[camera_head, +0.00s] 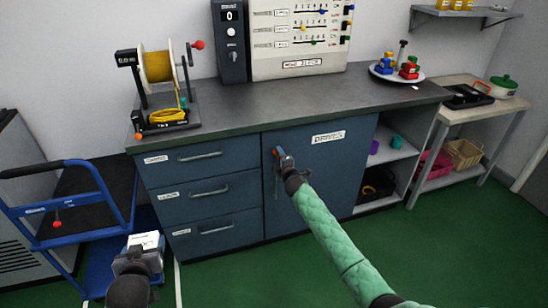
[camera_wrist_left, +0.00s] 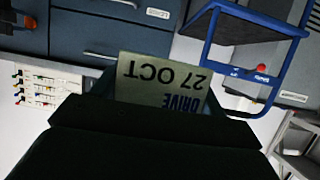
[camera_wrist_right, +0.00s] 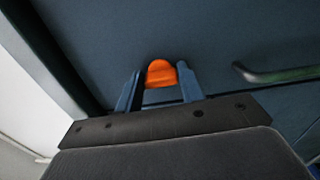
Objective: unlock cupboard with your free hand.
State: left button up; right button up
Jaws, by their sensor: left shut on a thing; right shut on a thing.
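The blue cupboard door (camera_head: 325,185) below the worktop is shut, flush with the front. An orange latch knob (camera_wrist_right: 160,73) is on it near its upper left edge. My right gripper (camera_head: 281,155) is at the knob, with its fingers (camera_wrist_right: 160,90) shut on either side of it. The door handle (camera_wrist_right: 275,73) shows beside it in the right wrist view. The label also shows in the head view (camera_head: 147,240).
Three labelled drawers (camera_head: 215,187) are left of the door. A blue trolley (camera_head: 70,205) stands near my left gripper. Open shelves (camera_head: 398,150) are right of the door. A cable reel (camera_head: 157,68) and a plate of coloured blocks (camera_head: 398,74) stand on the worktop (camera_head: 270,105).

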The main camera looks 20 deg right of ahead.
jog(key=shift+m, duration=0.3)
jog(key=o, duration=1)
jog(key=shift+s, duration=0.1)
pick_arm(q)
jog(key=shift+f+b, duration=0.6)
pick_arm(e)
jog(key=s, duration=1.1)
jog(key=shift+s+d, duration=0.25)
jog(key=shift+s, duration=0.15)
